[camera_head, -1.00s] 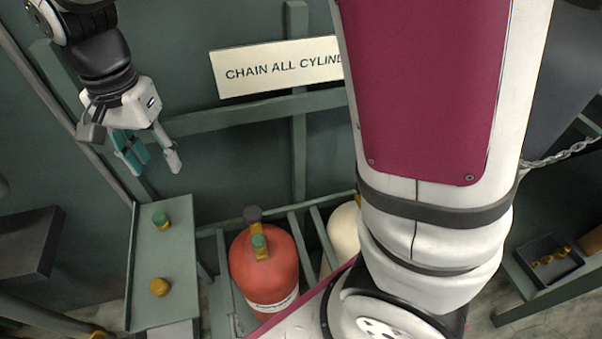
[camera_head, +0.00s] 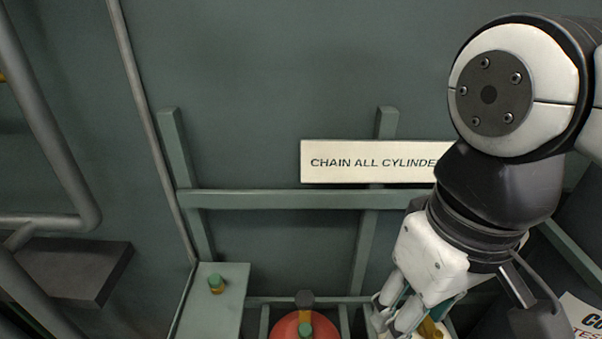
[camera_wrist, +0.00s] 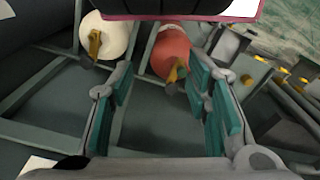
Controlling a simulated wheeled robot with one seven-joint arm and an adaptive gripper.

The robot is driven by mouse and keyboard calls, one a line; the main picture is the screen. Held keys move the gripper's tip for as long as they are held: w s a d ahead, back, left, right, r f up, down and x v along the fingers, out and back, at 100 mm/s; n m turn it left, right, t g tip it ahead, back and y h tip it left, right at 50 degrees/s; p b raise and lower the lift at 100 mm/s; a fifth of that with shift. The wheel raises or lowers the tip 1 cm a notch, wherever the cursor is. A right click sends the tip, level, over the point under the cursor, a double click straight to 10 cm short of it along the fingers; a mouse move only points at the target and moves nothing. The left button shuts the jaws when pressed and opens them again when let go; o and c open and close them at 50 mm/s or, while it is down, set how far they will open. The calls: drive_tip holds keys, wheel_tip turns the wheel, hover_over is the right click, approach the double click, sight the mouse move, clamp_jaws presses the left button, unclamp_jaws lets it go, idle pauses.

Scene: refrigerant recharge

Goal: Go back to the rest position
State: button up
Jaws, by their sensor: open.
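My gripper (camera_head: 398,312) is at the lower right of the head view, in front of the cylinder rack and pointing down. The wrist view shows its two teal-padded fingers (camera_wrist: 165,105) apart, with nothing between them. Beyond the fingers in the wrist view are a red cylinder (camera_wrist: 171,52) and a cream cylinder (camera_wrist: 106,38), both with yellow valve parts. In the head view the red cylinder (camera_head: 290,328) shows at the bottom edge, left of my gripper. The cream cylinder is mostly hidden behind my gripper there.
A rack rail (camera_head: 300,199) crosses the wall below a "CHAIN ALL CYLINDERS"-type sign (camera_head: 345,162), partly covered by my arm. Pipes (camera_head: 45,130) and a dark box (camera_head: 65,268) stand at left.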

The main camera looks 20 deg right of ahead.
drive_tip(key=shift+r, duration=0.15)
idle(0.5)
wheel_tip(320, 180, up, 25)
drive_tip(key=t+p, duration=0.3)
drive_tip(key=p, duration=2)
drive_tip(key=shift+d+t+p, duration=0.15)
drive_tip(key=shift+t+p, duration=0.15)
drive_tip(key=shift+t, duration=0.1)
